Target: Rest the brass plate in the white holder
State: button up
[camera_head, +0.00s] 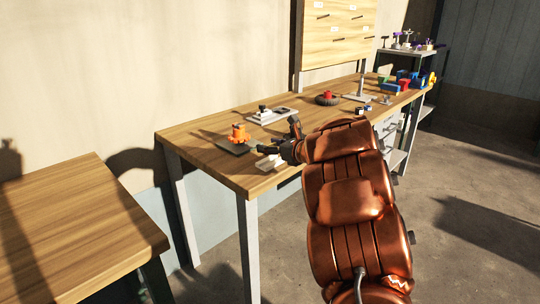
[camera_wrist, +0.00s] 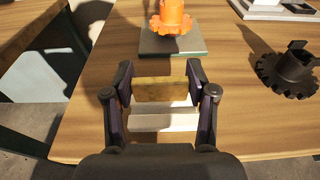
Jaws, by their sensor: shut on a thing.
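My gripper (camera_wrist: 160,78) is shut on the brass plate (camera_wrist: 165,89), a flat yellowish-brown bar spanning between its two fingers in the wrist view. The white holder (camera_wrist: 162,119) lies on the wooden workbench, showing below the plate in the picture, between my fingers. Whether the plate touches the holder cannot be told. In the head view my gripper (camera_head: 270,149) is low over the bench's near left end, with the white holder (camera_head: 267,163) just beside it. The plate is not clearly seen there.
An orange part (camera_wrist: 171,18) stands on a grey slab (camera_wrist: 155,46) beyond the gripper. A black toothed part (camera_wrist: 287,70) is to the right. The workbench (camera_head: 210,158) carries more items farther along. A separate wooden table (camera_head: 70,220) is at left.

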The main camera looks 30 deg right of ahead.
aim_at(272, 161)
jog(key=shift+w+d+f, duration=0.15)
jog(key=shift+f, duration=1.65)
jog(key=shift+f, duration=0.2)
jog(key=o, duration=1.3)
jog(key=shift+r, duration=0.1)
jog(key=shift+c, duration=0.2)
jog(key=shift+r, duration=0.2)
jog(key=shift+s+d, duration=0.1)
jog(key=shift+s, duration=0.2)
jog(key=b+v, duration=0.1)
jog(key=v, duration=1)
jog(key=shift+s, duration=0.2)
jog(key=shift+w+r, duration=0.1)
